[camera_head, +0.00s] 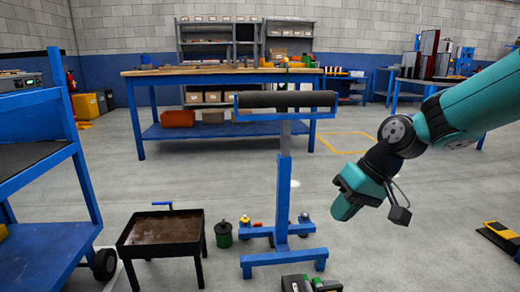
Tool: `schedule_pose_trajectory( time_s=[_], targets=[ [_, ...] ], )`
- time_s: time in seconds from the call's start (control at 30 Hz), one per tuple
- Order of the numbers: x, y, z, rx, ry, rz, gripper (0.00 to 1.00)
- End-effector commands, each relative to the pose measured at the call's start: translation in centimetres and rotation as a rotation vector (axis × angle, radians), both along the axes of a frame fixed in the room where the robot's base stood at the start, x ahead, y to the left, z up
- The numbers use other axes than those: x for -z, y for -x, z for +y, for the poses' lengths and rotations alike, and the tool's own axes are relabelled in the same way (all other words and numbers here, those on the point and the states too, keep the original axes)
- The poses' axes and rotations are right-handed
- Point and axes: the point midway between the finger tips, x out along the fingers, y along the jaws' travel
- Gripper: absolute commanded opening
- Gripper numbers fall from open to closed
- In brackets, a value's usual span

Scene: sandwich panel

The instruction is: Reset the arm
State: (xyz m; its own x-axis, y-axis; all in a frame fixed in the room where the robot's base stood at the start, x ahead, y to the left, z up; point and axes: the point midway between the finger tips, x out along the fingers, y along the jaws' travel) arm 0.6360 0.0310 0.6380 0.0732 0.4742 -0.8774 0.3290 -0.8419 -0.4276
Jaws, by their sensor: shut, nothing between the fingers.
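My teal and black arm reaches in from the right edge of the head view. My gripper (343,209) hangs at its end, pointing down and to the left over the grey floor, to the right of the blue roller stand (284,180). It is shut with nothing held in it, and it appears apart from the stand. The fingertips are small and partly merged with the teal body in this view.
The stand carries a dark roller (285,100). A blue cart (40,150) fills the left edge. A workbench (220,72) stands behind. Open floor lies right of the stand.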

Motion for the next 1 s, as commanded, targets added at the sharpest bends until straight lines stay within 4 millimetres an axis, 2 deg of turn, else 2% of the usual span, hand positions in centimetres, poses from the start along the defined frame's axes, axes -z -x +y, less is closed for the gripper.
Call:
schedule_pose_trajectory(
  time_s=[0.03, 0.1, 0.2, 0.4, 0.53, 0.87, 1.0],
  targets=[
    [-2.8, 3.1, 1.0, -0.04, 0.019, -0.011, 0.0],
    [-4.7, 7.0, 1.8, -0.09, 0.043, -0.019, 0.0],
    [-6.4, 11.9, 2.2, -0.147, 0.073, -0.028, 0.0],
    [-8.1, 19.6, 2.1, -0.238, 0.117, -0.045, 0.0],
    [-8.4, 23.8, 1.4, -0.29, 0.141, -0.055, 0.0],
    [-16.8, 23.6, 1.4, -0.287, 0.141, -0.051, 0.0],
    [-21.6, 23.6, 1.4, -0.287, 0.141, -0.051, 0.0]
  ],
)
